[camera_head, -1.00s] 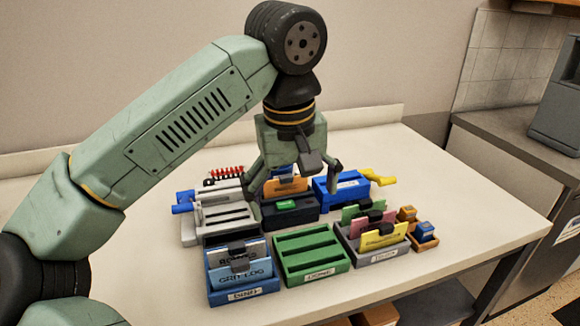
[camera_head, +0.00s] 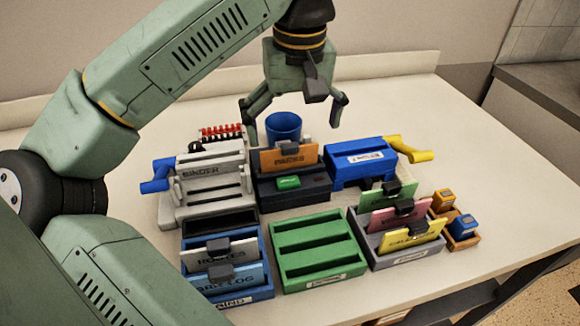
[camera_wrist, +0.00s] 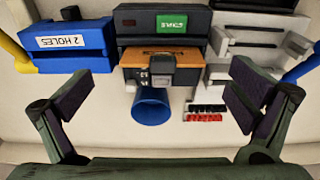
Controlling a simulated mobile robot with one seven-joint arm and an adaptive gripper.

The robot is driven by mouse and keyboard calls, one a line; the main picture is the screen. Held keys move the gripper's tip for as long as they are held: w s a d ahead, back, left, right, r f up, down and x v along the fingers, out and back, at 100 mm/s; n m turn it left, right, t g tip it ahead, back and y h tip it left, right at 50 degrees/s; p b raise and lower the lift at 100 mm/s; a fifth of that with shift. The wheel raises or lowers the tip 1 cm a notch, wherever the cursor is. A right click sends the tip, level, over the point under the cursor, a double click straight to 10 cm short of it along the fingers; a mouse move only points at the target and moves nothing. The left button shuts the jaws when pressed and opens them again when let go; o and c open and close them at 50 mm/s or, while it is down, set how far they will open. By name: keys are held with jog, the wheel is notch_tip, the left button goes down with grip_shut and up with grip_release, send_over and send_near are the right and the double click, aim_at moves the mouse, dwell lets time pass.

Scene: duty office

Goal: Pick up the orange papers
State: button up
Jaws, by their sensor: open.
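The orange papers (camera_head: 290,159) stand upright in the slot of a dark machine (camera_head: 293,196) with a green label, and a dark clip sits on their top edge. In the wrist view the orange papers (camera_wrist: 158,58) show at the upper middle, with the clip in front. My gripper (camera_head: 292,115) is open and empty, above and behind the papers in the head view. In the wrist view its two fingers (camera_wrist: 156,105) are spread wide on either side, apart from the papers.
A blue cup (camera_head: 283,126) stands right behind the papers. A grey binder machine (camera_head: 212,181) is at left and a blue hole punch (camera_head: 360,162) at right. A green tray (camera_head: 313,252), blue tray (camera_head: 248,294) and grey tray (camera_head: 405,259) stand in front.

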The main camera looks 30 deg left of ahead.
aim_at(290, 146)
jog(key=f+b, duration=0.1)
jog(key=f, duration=0.1)
jog(key=a+f+b, duration=0.1)
jog(key=f+b, duration=0.1)
jog(key=w+f+b, duration=0.1)
jog(key=f, duration=0.2)
jog(key=shift+a+f+b, duration=0.1)
jog(key=shift+a+b, duration=0.2)
jog(key=shift+c, duration=0.6)
